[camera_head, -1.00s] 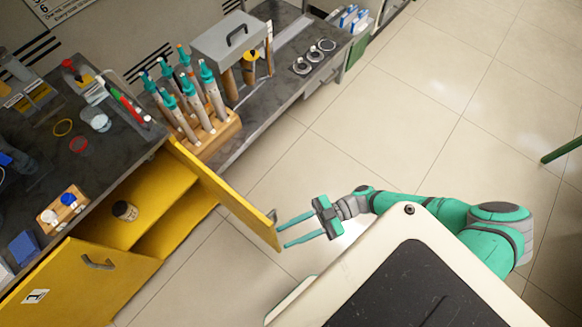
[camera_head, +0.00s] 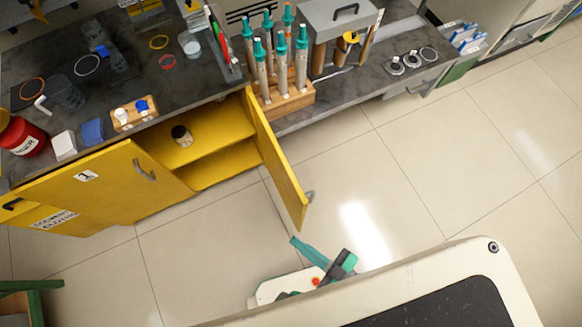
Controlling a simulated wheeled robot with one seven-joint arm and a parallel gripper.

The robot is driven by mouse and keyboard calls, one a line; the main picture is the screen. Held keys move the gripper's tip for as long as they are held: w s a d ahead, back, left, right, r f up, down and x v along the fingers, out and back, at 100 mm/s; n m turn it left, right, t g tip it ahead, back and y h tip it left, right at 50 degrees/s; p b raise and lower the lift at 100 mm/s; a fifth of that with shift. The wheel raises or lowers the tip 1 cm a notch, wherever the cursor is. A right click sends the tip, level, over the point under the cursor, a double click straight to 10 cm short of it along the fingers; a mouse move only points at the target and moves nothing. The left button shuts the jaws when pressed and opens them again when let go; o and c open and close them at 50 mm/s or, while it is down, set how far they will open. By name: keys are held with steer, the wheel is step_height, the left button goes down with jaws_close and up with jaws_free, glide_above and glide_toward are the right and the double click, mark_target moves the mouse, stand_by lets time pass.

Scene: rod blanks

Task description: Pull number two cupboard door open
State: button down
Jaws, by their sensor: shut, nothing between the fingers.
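The yellow cupboard (camera_head: 225,172) stands under the dark worktop, with its right-hand door (camera_head: 280,170) swung out wide into the room. Its inner face is partly seen edge-on, and its grey handle (camera_head: 310,197) shows near the free end. No number shows on this door from here. The left door (camera_head: 100,185), labelled 1, is closed. My gripper (camera_head: 295,241) is below the open door's free end in the picture, apart from it, shut and empty. The edge of my body hides part of the arm.
A small dark jar (camera_head: 181,135) stands on the cupboard's upper shelf. A wooden rack (camera_head: 290,106) holds several teal-capped tools on the bench to the right. The tiled floor (camera_head: 400,190) right of the door is clear. A green frame (camera_head: 35,290) stands at lower left.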

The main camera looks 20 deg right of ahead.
steer(key=w+a+r+m+t+h, duration=0.1)
steer(key=w+a+r+m+h, duration=0.2)
steer(key=a+r+m+h, duration=0.2)
steer(key=shift+a+r+m+t+h, duration=0.3)
steer(key=shift+r+m+h, duration=1.3)
steer(key=shift+r+h, duration=1)
